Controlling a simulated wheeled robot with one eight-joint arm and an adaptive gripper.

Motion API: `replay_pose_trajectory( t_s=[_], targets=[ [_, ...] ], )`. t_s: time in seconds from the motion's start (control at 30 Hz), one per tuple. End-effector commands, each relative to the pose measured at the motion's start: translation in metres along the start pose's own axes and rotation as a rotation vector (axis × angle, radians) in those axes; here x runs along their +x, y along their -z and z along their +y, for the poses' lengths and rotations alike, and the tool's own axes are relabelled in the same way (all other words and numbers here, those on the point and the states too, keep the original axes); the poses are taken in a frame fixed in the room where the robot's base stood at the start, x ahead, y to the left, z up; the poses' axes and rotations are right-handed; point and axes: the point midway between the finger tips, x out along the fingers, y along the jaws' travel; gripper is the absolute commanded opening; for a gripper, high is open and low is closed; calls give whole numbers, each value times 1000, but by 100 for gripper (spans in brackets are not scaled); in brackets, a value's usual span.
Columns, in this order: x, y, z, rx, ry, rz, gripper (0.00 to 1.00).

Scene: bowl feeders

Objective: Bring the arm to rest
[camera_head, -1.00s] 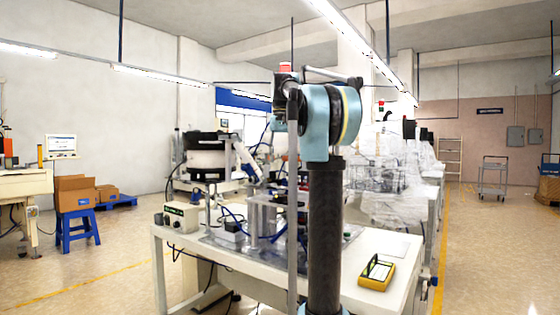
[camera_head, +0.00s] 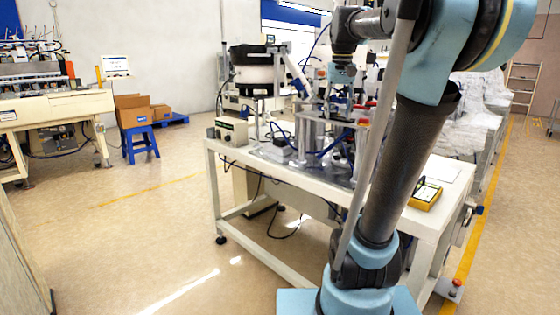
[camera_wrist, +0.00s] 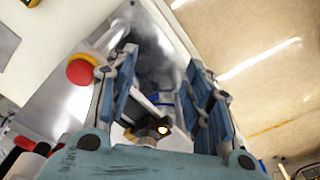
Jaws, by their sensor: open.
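My arm rises at the right of the head view, its elbow near the top right corner and its forearm reaching left. My gripper (camera_head: 342,82) hangs at the forearm's end and appears over or in front of the machine (camera_head: 325,135) on the white table; the exact gap cannot be told. In the wrist view my gripper (camera_wrist: 162,80) has its two fingers spread apart, with nothing held between them. A red round button (camera_wrist: 80,71) shows beside the left finger, and a metal surface (camera_wrist: 62,103) lies beyond.
The white table (camera_head: 405,205) carries a control box (camera_head: 232,131), a black bowl feeder (camera_head: 252,68) and a yellow device (camera_head: 424,196). A blue stool (camera_head: 140,143) with cardboard boxes (camera_head: 133,110) stands left. Open floor (camera_head: 130,240) lies at the front left.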

Motion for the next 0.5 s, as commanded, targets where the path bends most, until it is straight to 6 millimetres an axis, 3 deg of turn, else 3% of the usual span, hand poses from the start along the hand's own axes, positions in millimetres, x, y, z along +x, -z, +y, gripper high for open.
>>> replay_pose_trajectory(
  t_s=[0.5],
  targets=[
    [139, -124, 9, -55, 3, 60, 46]
  ],
)
